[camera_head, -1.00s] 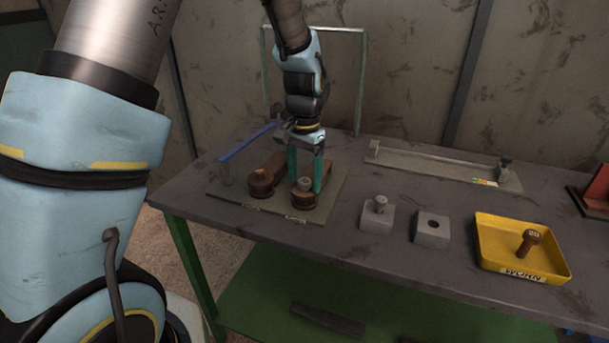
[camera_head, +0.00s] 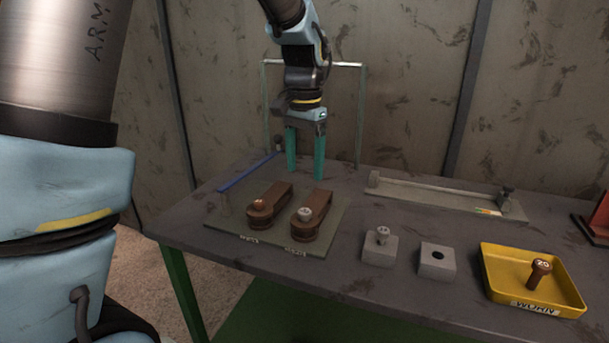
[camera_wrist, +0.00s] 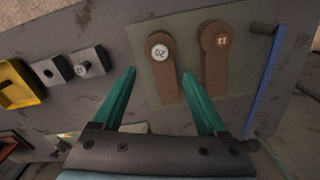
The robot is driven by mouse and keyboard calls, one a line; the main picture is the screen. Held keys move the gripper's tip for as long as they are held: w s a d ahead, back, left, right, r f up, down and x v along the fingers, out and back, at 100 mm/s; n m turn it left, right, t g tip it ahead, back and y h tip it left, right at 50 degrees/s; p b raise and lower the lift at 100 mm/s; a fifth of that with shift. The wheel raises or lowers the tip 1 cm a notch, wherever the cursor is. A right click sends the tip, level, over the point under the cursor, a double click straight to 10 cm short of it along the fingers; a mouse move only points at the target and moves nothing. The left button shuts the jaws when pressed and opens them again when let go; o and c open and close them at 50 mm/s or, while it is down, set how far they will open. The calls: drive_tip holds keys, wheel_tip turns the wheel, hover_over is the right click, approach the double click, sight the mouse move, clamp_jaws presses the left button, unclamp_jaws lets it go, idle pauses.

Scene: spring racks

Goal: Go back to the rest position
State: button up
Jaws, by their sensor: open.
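My gripper (camera_head: 305,172) is open and empty, with two green fingers pointing down. It hangs above and behind the two brown spring racks on the base plate (camera_head: 336,222). The right brown rack (camera_head: 321,203) carries a grey-topped pin (camera_head: 305,213). In the wrist view this pin's white top (camera_wrist: 159,52) seems to read 20. The left brown rack (camera_head: 274,195) carries a brown pin (camera_head: 258,205), which seems to read 12 in the wrist view (camera_wrist: 222,41). The fingers touch neither pin.
A grey block with a pin (camera_head: 380,249) and an empty holed block (camera_head: 438,262) stand right of the plate. A yellow tray (camera_head: 500,262) holds a brown pin (camera_head: 539,272). A long flat fixture (camera_head: 430,192) lies behind. A blue bar (camera_head: 246,172) and metal frame (camera_head: 361,115) stand near my gripper.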

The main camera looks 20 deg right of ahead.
idle(0.4)
drive_tip(key=s+a+f+n, duration=0.1)
drive_tip(key=a+f+n, duration=0.1)
drive_tip(key=a, duration=0.8)
drive_tip(key=s+a+f+n+t, duration=0.1)
drive_tip(key=a+n, duration=0.4)
drive_tip(key=a, duration=0.5)
drive_tip(key=s+a+f+n, duration=0.2)
drive_tip(key=a+f+n, duration=0.1)
drive_tip(key=a, duration=0.7)
drive_tip(key=shift+f+n+t, duration=0.3)
drive_tip(key=shift+n, duration=0.1)
